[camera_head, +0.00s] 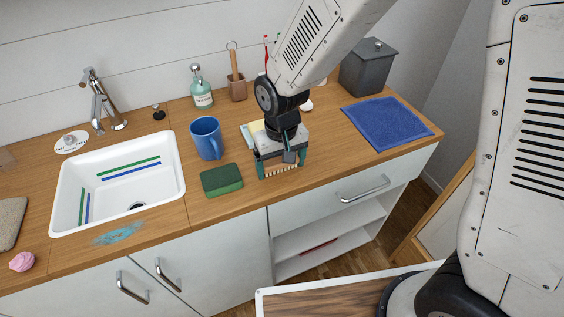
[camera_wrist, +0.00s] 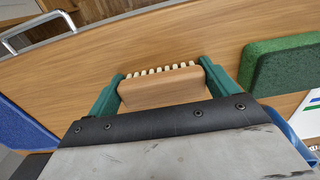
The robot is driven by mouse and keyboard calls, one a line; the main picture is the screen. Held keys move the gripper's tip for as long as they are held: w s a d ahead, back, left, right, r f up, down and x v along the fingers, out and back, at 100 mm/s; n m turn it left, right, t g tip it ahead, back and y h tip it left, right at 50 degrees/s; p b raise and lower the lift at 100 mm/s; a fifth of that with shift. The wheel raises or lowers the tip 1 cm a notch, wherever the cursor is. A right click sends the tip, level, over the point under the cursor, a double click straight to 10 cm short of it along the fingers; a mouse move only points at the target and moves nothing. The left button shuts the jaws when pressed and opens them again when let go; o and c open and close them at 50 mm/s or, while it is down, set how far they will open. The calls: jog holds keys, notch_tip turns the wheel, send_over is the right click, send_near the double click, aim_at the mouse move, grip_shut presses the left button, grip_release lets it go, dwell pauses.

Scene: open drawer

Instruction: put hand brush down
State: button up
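The hand brush (camera_wrist: 160,86) has a wooden back and pale bristles. It lies lengthwise between the green fingers of my gripper (camera_wrist: 162,76), which meet its two ends. In the head view my gripper (camera_head: 281,167) is low over the wooden counter, right of the green sponge, with the brush bristles (camera_head: 282,171) showing between the fingers. I cannot tell whether the brush touches the counter (camera_head: 240,215). My gripper hides most of its back in the head view.
The green sponge (camera_head: 222,181) and blue mug (camera_head: 206,138) stand close on the left. A blue cloth (camera_head: 386,122) lies to the right, before a grey bin (camera_head: 369,66). A white sink (camera_head: 117,180) is farther left. The counter's front edge and a drawer handle (camera_head: 363,189) are near.

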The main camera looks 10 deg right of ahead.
jog(key=shift+o, duration=0.3)
jog(key=shift+s, duration=0.1)
notch_tip(320, 180, up, 11)
jog(key=s+d+r, duration=0.3)
jog(key=d+r, duration=0.3)
jog(key=d, duration=0.1)
jog(key=s+d+r+m+t, duration=0.1)
jog(key=s+d+r+m, duration=0.2)
jog(key=s+d, duration=1)
jog(key=s+r, duration=0.2)
jog(key=shift+s+d, duration=0.35)
